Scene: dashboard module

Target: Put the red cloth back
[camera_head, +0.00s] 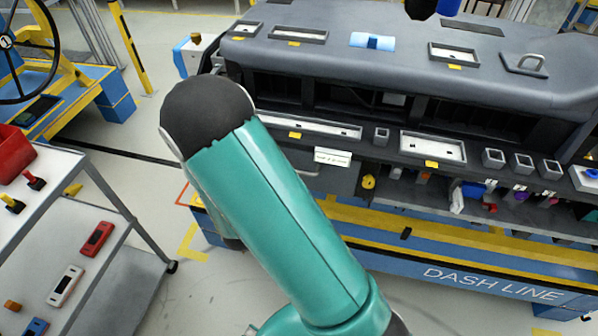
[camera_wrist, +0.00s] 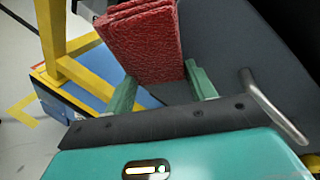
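The red cloth (camera_wrist: 145,42) is a folded, rough-textured block in the wrist view. Its lower end sits between the two green fingers of my gripper (camera_wrist: 160,86), with a finger against each side, so my gripper looks shut on it. The cloth's upper end reaches the top of the picture. A dark grey surface with a metal handle lies behind and to the right of it. In the head view my teal arm hides my gripper, and the cloth cannot be seen there.
A grey cart (camera_head: 110,200) stands at left. Yellow frame parts (camera_wrist: 62,50) are left of my gripper. Floor is clear between cart and module.

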